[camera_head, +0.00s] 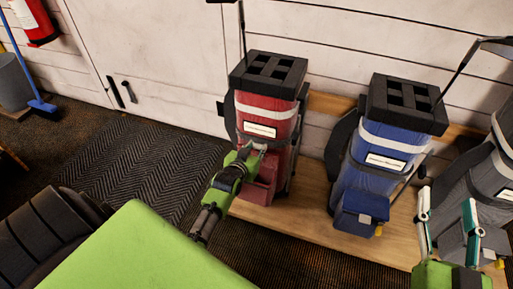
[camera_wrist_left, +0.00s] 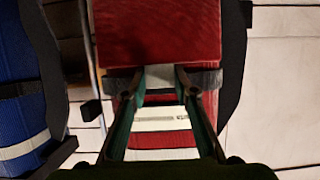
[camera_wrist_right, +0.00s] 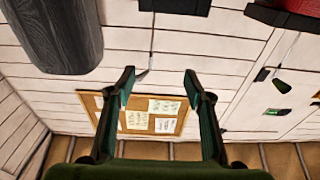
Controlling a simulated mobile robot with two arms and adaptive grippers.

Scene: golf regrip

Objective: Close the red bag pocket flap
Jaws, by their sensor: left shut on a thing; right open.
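The red golf bag (camera_head: 268,112) stands upright on a wooden platform, with its red pocket (camera_head: 262,190) low on its front. My left gripper (camera_head: 250,147) reaches the bag at the top of this pocket. In the left wrist view the bag appears upside down, with the red pocket (camera_wrist_left: 158,30) above my fingers. My left gripper (camera_wrist_left: 155,80) is shut on the pocket flap (camera_wrist_left: 160,77), near its light grey middle; the exact contact is hard to see. My right gripper (camera_head: 447,202) is open and empty in front of the grey bag; its spread fingers also show in the right wrist view (camera_wrist_right: 159,80).
A blue bag (camera_head: 382,150) stands right of the red one, and a grey bag (camera_head: 480,160) at the right edge. The wooden platform (camera_head: 310,215) is bare between red and blue bags. A dark mat (camera_head: 145,165) lies left. A corkboard (camera_wrist_right: 140,112) hangs on the wall.

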